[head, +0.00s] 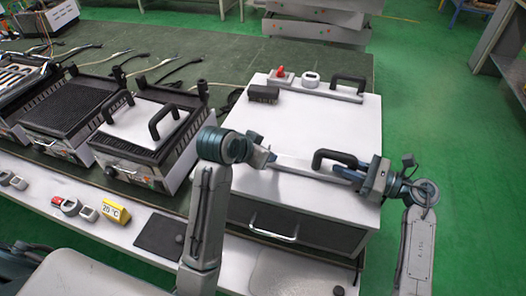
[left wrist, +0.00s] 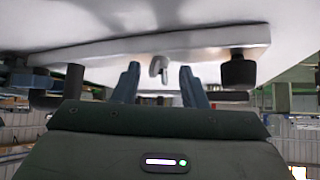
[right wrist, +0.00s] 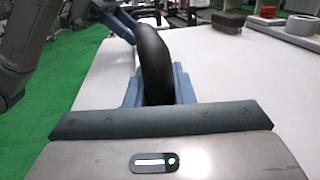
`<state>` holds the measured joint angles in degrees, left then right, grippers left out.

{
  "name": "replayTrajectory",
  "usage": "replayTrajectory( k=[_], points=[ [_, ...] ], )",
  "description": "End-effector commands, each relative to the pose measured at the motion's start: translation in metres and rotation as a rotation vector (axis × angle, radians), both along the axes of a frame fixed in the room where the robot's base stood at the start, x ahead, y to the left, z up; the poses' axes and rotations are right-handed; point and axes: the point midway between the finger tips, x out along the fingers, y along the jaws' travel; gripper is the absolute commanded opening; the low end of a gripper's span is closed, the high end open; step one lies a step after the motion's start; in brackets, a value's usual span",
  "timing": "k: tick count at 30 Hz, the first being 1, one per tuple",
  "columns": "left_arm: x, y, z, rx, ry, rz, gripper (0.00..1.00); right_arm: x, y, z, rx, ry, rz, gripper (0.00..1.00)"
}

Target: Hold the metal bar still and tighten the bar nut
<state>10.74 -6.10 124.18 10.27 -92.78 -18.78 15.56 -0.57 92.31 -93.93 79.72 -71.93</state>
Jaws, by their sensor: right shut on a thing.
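The metal bar (head: 295,167) lies along the near edge of the white box top, with a black curved handle (head: 333,157) on it. My right gripper (head: 363,176) is shut on this handle, which shows between its fingers in the right wrist view (right wrist: 152,65). My left gripper (head: 262,156) is at the bar's left end. In the left wrist view the bar (left wrist: 205,50) runs across the picture, with the small metal bar nut (left wrist: 158,68) on it. The left fingers (left wrist: 160,88) are apart, one on each side of the nut; a gap shows around it.
The white box top (head: 310,125) is mostly clear. At its back lie a second bar with a handle (head: 348,82), a dark block (head: 263,94), a red and white item (head: 281,77) and a white item (head: 311,79). Grills (head: 140,130) stand to the left.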

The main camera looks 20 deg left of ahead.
Motion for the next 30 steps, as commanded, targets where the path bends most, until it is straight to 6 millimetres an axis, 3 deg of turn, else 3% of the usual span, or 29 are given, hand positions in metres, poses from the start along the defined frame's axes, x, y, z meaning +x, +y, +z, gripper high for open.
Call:
replayTrajectory(
  k=[9, 15, 30],
  points=[
    [0.0017, -0.0006, -0.002, 0.0, 0.0, 0.0, 0.39, 0.0001, 0.0, 0.0001, 0.0, 0.0, 0.0, 0.0],
    [0.0018, -0.0004, -0.0019, 0.001, 0.0, 0.001, 0.0, 0.0001, -0.0001, 0.0001, 0.0, 0.0, 0.0, 0.0],
    [0.0031, 0.0013, -0.0019, 0.003, -0.001, -0.059, 0.0, 0.0001, -0.0001, 0.0, 0.0, 0.0, 0.0, 0.0]
  ],
)
